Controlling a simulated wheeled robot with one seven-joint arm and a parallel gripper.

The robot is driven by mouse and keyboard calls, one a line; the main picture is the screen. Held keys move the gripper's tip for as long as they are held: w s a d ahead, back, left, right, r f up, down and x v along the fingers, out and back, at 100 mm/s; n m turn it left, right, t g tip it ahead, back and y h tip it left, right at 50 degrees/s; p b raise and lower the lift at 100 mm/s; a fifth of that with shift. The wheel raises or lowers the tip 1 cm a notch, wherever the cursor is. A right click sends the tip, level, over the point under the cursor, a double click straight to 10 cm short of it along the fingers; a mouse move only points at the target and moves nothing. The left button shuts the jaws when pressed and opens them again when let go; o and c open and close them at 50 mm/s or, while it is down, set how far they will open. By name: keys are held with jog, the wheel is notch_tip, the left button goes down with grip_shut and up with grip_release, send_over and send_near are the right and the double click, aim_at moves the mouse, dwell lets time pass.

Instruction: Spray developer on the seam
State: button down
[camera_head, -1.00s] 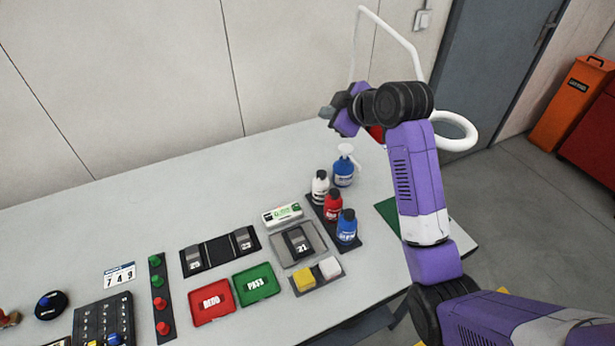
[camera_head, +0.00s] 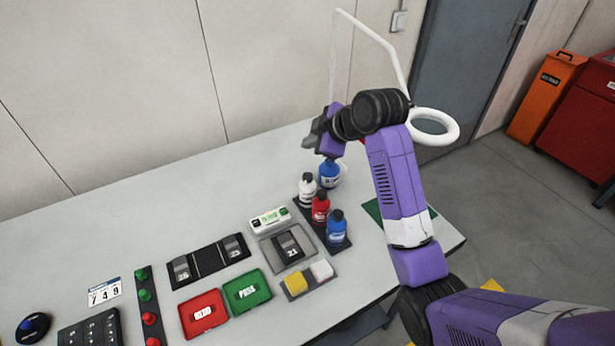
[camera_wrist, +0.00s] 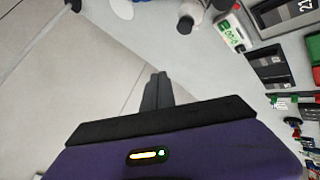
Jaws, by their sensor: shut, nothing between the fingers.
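The plate marked 21 (camera_head: 292,247) lies on a grey tray (camera_head: 266,252); I cannot make out its seam. Beside it a dark rack holds a white bottle with a black cap (camera_head: 307,190), a red bottle (camera_head: 320,210) and a blue bottle (camera_head: 337,230). A blue spray bottle (camera_head: 328,178) stands behind them, its top partly hidden by my wrist. Which one is developer is too small to read. My gripper (camera_head: 310,140) is shut and empty, above and a little left of the spray bottle. Its closed fingers show in the wrist view (camera_wrist: 156,90).
Yellow (camera_head: 295,284) and white (camera_head: 321,269) blocks sit in front. Red REDO (camera_head: 203,314) and green PASS (camera_head: 247,290) trays lie left. A white ring lamp (camera_head: 435,126) stands at the right. The table's back left is clear.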

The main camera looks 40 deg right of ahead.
jog(key=b, duration=0.5)
send_over(310, 177)
notch_tip(310, 177, down, 7)
jog(key=shift+r, duration=0.1)
jog(key=shift+f, duration=0.45)
jog(key=shift+f, duration=0.1)
dwell(1.2)
jog(key=shift+f, duration=0.3)
jog(key=shift+f+b, duration=0.5)
jog(key=shift+f, duration=0.05)
dwell(0.7)
jog(key=shift+r, duration=0.1)
jog(key=shift+r+p, duration=0.85)
jog(key=shift+p, duration=0.05)
jog(key=shift+r+p, duration=2.2)
jog(key=shift+r, duration=0.35)
